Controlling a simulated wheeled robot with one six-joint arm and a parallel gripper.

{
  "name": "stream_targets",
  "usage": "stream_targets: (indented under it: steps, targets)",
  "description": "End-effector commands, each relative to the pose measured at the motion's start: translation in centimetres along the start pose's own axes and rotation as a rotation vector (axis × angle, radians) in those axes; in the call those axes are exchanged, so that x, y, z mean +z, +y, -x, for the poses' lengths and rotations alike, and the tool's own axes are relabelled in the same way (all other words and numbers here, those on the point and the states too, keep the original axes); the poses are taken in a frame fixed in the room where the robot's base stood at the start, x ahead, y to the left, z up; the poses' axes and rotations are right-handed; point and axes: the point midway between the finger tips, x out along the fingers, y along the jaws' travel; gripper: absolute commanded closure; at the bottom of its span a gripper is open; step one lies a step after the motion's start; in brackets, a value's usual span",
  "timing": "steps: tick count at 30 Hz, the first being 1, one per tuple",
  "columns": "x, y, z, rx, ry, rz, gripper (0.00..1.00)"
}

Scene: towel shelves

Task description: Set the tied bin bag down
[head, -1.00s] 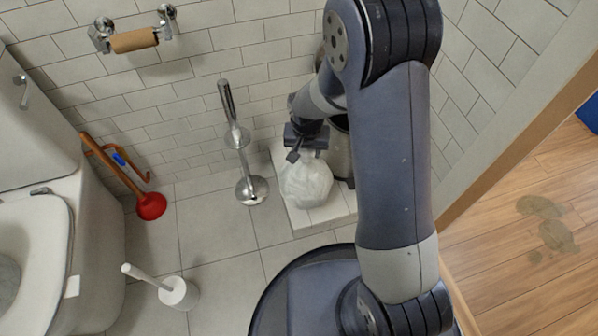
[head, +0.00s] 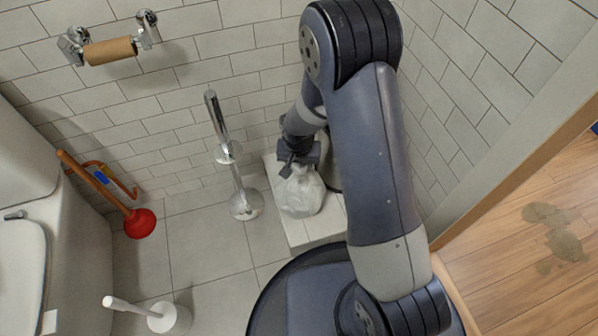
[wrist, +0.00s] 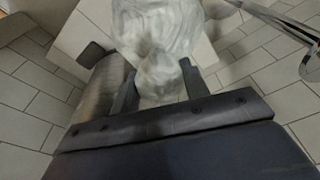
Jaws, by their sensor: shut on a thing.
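The tied bin bag (head: 301,194) is whitish and translucent. In the head view it is at a low white tiled ledge (head: 327,229), below my gripper (head: 297,164). The wrist view shows the bag's body (wrist: 157,27) beyond the fingers and its gathered knot (wrist: 160,76) between the two fingers of my gripper (wrist: 158,88). My gripper is shut on the knot. I cannot tell whether the bag's underside bears on the ledge. My arm hides part of the ledge's right side.
A metal bin, mostly hidden by my arm, stands behind the bag; its side shows in the wrist view (wrist: 103,88). A chrome stand (head: 243,203) is left of the ledge. A red plunger (head: 140,223), toilet brush (head: 168,317) and toilet are further left.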

Motion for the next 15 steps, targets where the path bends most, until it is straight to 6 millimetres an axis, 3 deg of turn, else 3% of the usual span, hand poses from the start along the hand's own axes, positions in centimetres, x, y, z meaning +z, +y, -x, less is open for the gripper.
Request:
stream_targets:
  steps: [6,15]
  targets:
    - [0.4,0.0,-3.0,0.0,0.0,0.0,1.0]
    - [0.4,0.0,-3.0,-0.001,0.001,0.0,1.0]
